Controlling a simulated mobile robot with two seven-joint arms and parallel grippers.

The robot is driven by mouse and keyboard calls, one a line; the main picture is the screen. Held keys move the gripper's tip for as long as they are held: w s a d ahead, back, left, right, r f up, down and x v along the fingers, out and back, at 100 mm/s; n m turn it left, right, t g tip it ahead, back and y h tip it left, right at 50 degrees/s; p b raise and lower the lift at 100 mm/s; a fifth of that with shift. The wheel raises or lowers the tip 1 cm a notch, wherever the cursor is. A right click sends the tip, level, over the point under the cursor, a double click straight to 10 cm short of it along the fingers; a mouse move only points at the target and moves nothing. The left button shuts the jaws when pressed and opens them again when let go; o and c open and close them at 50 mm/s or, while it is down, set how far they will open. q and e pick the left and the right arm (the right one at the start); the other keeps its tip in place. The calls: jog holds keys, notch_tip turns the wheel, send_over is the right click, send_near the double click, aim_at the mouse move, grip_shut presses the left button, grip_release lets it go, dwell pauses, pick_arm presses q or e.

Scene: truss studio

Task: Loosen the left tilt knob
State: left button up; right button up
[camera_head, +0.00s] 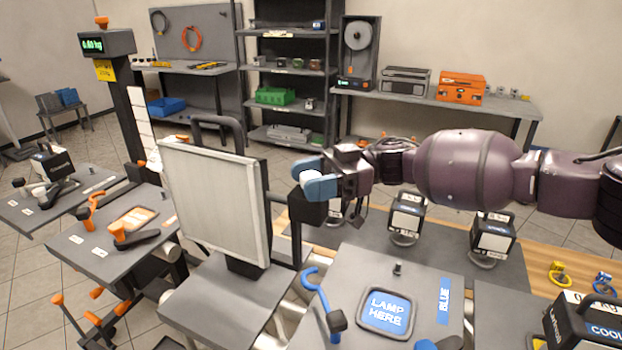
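A square lamp panel (215,202) with a pale face, dark frame and top handle stands upright on a grey table, left of centre. My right gripper (312,178), with blue fingers, is just right of the panel, above a black block (307,209) on a dark post. Something small and pale shows between its fingers; I cannot tell whether it is the tilt knob or part of the gripper, nor whether the fingers are shut on it. No tilt knob is clearly visible. My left gripper is not in view.
A grey table with a "LAMP HERE" pad (386,312) and a blue lever (322,303) is in front. Small black lamps (407,217) stand behind it. A scale post (122,100) and a table with orange levers (125,232) are at left. Shelves (290,68) stand behind.

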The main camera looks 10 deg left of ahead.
jog(key=shift+o, duration=0.5)
jog(key=b+v, duration=0.1)
jog(key=v, duration=0.9)
jog(key=shift+w+d+b, duration=0.25)
jog(key=shift+d+b, duration=0.1)
jog(key=shift+b, duration=0.05)
jog(key=shift+r, duration=0.1)
